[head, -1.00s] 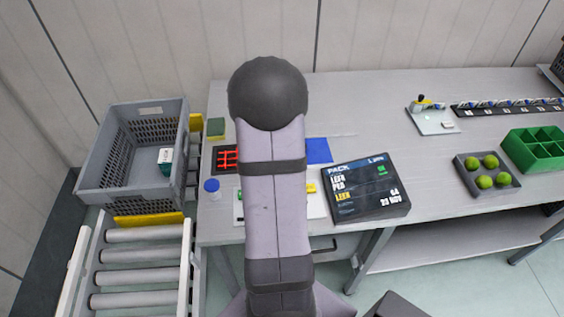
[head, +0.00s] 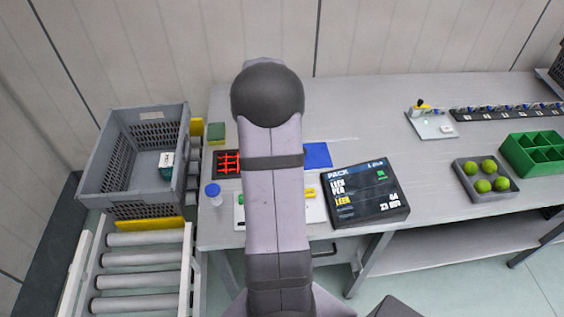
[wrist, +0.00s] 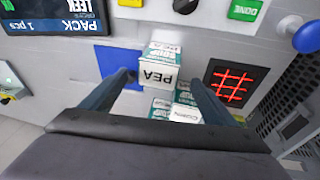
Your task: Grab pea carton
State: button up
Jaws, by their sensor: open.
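The pea carton (wrist: 158,76), a white and teal box marked PEA, shows in the wrist view between the fingers of my gripper (wrist: 160,80). The lettering is upside down in this view. My gripper is open, with one finger to each side of the carton; I cannot tell whether either touches it. A corn carton (wrist: 186,115) and other teal cartons lie nearer my gripper's body, partly hidden by it. In the head view my arm hides the cartons and the gripper.
A grey tote (head: 188,125) at the left holds a teal and white carton (head: 167,159). The pack screen (head: 366,194) stands right of my arm. Bench space (head: 375,110) behind the screen is clear.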

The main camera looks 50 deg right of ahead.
jog(key=shift+f, duration=0.15)
jog(key=shift+p+x, duration=1.25)
jog(key=shift+x, duration=1.2)
jog(key=c, duration=1.3)
jog(key=shift+c, duration=0.3)
